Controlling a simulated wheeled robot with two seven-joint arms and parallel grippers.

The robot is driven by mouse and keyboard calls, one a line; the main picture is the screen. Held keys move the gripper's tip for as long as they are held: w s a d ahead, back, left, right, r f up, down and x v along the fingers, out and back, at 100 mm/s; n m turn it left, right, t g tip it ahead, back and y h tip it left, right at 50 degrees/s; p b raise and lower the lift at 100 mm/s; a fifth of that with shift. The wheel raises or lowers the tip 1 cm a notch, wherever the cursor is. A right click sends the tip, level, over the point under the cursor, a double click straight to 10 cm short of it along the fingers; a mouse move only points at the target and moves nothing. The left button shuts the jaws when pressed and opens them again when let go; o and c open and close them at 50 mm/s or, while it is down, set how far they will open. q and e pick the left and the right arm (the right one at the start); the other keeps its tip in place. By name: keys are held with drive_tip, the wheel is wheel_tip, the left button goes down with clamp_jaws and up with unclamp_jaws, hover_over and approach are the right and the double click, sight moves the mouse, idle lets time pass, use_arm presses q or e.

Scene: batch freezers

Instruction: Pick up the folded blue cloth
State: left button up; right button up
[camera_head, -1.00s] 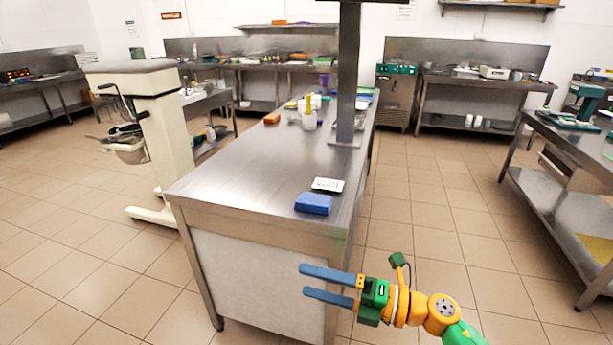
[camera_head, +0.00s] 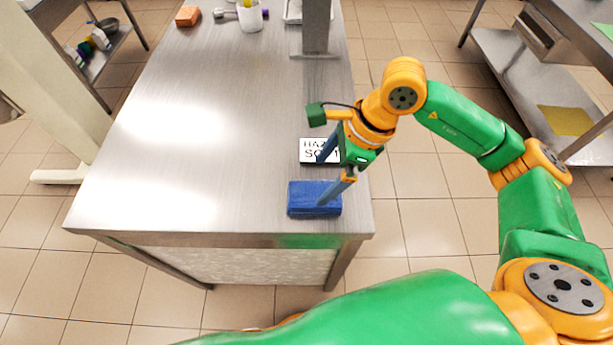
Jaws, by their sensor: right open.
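The folded blue cloth (camera_head: 300,200) lies flat on the steel table near its front right corner. My right gripper (camera_head: 322,182) comes in from the right over that corner, with its two blue fingers apart and pointing down and left. One finger is in front of the cloth's right part. The other is in front of the white printed card just behind the cloth. I cannot tell whether either finger touches anything. The jaws hold nothing that I can see. My left gripper is out of view.
The white card (camera_head: 306,150) with black letters lies behind the cloth on the steel table (camera_head: 170,190). A steel post (camera_head: 316,30) stands behind it. An orange block (camera_head: 188,16) and a white container (camera_head: 250,18) are at the back. The table's left middle is clear.

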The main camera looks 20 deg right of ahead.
sight(314, 194)
drive_tip(key=f, duration=0.1)
drive_tip(key=s+f+p, duration=0.1)
drive_tip(key=a+f, duration=0.1)
drive_tip(key=f, duration=0.1)
drive_tip(key=shift+s+a+p, duration=0.1)
drive_tip(key=shift+s+p, duration=0.1)
drive_tip(key=shift+p, duration=0.1)
drive_tip(key=shift+w+a+f, duration=0.1)
drive_tip(key=shift+w+f, duration=0.1)
drive_tip(key=shift+f, duration=0.05)
drive_tip(key=shift+w+a+f, duration=0.1)
drive_tip(key=shift+w+f, duration=0.05)
drive_tip(key=shift+w, duration=0.2)
drive_tip(key=shift+c, duration=0.2)
drive_tip(key=shift+s, duration=0.15)
drive_tip(key=c, duration=1.1)
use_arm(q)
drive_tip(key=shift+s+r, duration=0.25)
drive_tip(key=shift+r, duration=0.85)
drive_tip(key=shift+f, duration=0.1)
